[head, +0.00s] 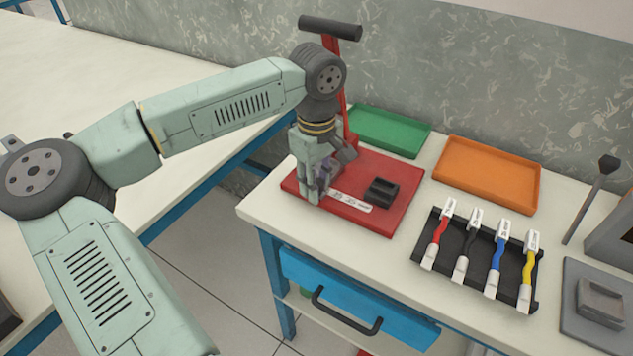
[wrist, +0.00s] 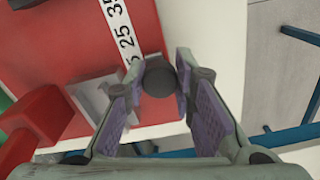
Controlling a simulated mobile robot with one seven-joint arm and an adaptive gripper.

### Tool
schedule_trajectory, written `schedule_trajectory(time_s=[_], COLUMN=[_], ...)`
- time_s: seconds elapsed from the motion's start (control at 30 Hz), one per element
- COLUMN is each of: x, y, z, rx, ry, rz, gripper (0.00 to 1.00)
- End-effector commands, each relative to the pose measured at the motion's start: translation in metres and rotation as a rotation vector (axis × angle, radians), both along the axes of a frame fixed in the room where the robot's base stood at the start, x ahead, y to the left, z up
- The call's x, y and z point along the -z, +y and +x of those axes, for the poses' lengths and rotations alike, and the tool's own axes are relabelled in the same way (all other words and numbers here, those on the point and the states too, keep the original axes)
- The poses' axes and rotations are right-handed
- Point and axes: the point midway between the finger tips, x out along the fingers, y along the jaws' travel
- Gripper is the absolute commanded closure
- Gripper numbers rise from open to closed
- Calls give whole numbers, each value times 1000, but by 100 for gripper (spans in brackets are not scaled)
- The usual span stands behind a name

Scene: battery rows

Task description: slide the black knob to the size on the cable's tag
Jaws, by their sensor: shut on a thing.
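My gripper (head: 318,192) is low over the left front part of the red press base (head: 400,219). In the wrist view my gripper (wrist: 160,68) has its fingers closed around the round black knob (wrist: 158,78). In the head view the fingers hide the knob. A white size strip (head: 352,203) lies on the base; in the wrist view the strip (wrist: 118,25) shows 25 and part of 35. The knob is at the strip's end beyond 25, beside a partly covered mark. Several cables, red, black, blue and yellow (head: 528,268), bear white tags too small to read.
A black block (head: 382,191) sits on the base to the right of my gripper. The red press lever has a black handle (head: 330,27). A green tray (head: 390,131) and an orange tray (head: 487,174) stand behind. The cables lie on a black rack (head: 472,268).

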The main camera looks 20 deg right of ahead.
Motion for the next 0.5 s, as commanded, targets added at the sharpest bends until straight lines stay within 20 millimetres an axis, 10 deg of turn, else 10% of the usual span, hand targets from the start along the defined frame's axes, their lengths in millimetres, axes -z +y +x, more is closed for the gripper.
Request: schedule_trajectory(time_s=[0.5], x=[1], y=[-4], z=[-5], rx=[1], ry=[-1], rz=[-1], gripper=[100])
